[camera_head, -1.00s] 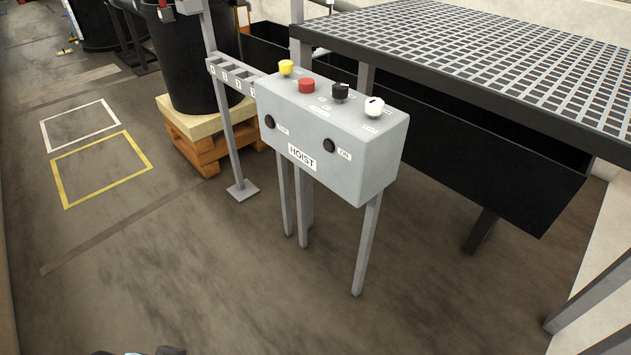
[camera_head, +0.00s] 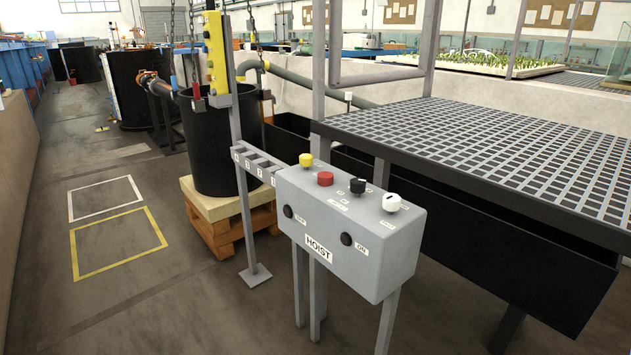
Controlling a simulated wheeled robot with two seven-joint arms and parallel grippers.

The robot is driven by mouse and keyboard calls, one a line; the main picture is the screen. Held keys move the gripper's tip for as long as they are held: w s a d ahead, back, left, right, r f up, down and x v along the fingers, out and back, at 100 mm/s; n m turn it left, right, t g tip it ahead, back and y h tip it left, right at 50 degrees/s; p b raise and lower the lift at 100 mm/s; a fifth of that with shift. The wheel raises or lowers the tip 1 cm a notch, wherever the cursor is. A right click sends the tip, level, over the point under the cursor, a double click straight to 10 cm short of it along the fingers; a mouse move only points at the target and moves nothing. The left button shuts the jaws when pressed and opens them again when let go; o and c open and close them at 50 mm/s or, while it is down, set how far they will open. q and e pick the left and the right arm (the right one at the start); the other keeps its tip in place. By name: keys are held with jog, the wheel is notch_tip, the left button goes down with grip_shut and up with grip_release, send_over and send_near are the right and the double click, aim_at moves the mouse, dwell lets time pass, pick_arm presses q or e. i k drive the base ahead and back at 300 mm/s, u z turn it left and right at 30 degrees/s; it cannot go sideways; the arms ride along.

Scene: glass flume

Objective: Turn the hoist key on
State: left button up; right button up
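The grey hoist control box (camera_head: 346,263) stands on thin legs at the picture's centre right, with a "HOIST" label on its front. On its top are a yellow knob (camera_head: 306,159), a red button (camera_head: 325,179), a black knob (camera_head: 357,186) and a white knob (camera_head: 391,202). Its front has two dark round controls, a left one (camera_head: 288,211) and a right one (camera_head: 346,239) beside a label that seems to read "ON". Which of these is the key I cannot tell for sure. Neither of my grippers shows.
A grated platform (camera_head: 500,150) stands right of the box. A black barrel (camera_head: 215,145) on a wooden pallet (camera_head: 222,232) stands behind left, beside a post with a yellow pendant (camera_head: 216,55). Floor with white and yellow taped outlines (camera_head: 120,243) is clear at left.

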aim_at(306, 160)
jog(key=k, duration=0.1)
jog(key=u, duration=0.95)
jog(key=i, duration=1.4)
jog(key=z, duration=0.2)
